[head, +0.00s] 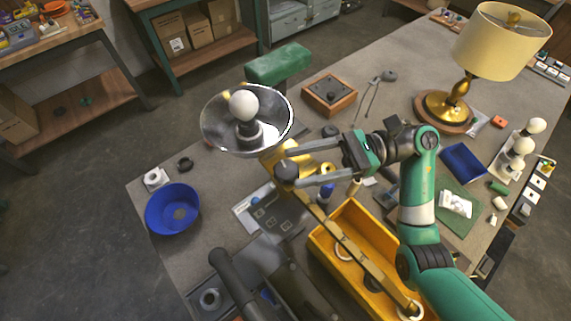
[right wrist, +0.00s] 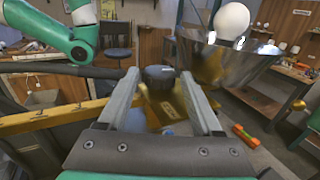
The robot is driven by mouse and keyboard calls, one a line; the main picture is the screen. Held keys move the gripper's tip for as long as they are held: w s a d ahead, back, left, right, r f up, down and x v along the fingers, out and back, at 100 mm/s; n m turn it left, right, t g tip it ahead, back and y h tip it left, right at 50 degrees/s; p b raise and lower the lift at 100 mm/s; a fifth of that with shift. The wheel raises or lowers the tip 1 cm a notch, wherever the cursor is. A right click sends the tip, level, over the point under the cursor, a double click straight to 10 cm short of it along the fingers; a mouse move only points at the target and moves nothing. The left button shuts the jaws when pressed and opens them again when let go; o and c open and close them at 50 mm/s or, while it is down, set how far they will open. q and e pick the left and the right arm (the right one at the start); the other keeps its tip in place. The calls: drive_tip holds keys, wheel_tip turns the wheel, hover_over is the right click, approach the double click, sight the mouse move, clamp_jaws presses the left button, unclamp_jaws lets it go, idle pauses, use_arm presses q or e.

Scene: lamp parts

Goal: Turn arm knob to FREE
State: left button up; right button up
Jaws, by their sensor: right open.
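The dark round arm knob (head: 286,172) sits on the brass lamp arm (head: 345,240), just below the reflector shade (head: 218,128) with its white bulb (head: 243,105). My right gripper (head: 288,166) is open, with its two long grey fingers reaching in from the right, one on each side of the knob. In the right wrist view the knob (right wrist: 158,76) shows between the fingertips, with gaps visible on both sides. I cannot read any FREE marking. My left gripper does not show.
A yellow tray (head: 325,245) lies under the lamp arm. A blue bowl (head: 172,210) stands at the left table edge. A wooden box (head: 330,95) and a brass table lamp (head: 455,98) stand farther back.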

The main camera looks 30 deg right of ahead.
sight(286, 169)
drive_tip(key=x, duration=0.3)
drive_tip(key=shift+w+a, duration=0.1)
drive_tip(key=shift+a, duration=0.25)
clamp_jaws()
drive_tip(key=n+g+b, duration=0.1)
drive_tip(key=b, duration=0.2)
drive_tip(key=n+g+b, duration=0.1)
drive_tip(key=g+b, duration=0.1)
drive_tip(key=b, duration=0.1)
drive_tip(key=shift+f+g, duration=0.3)
drive_tip(key=shift+f, duration=0.1)
drive_tip(key=shift+r+n+g+b, duration=0.3)
drive_tip(key=shift+n+g+b, duration=0.2)
drive_tip(key=shift+b, duration=0.05)
drive_tip(key=shift+r, duration=0.1)
unclamp_jaws()
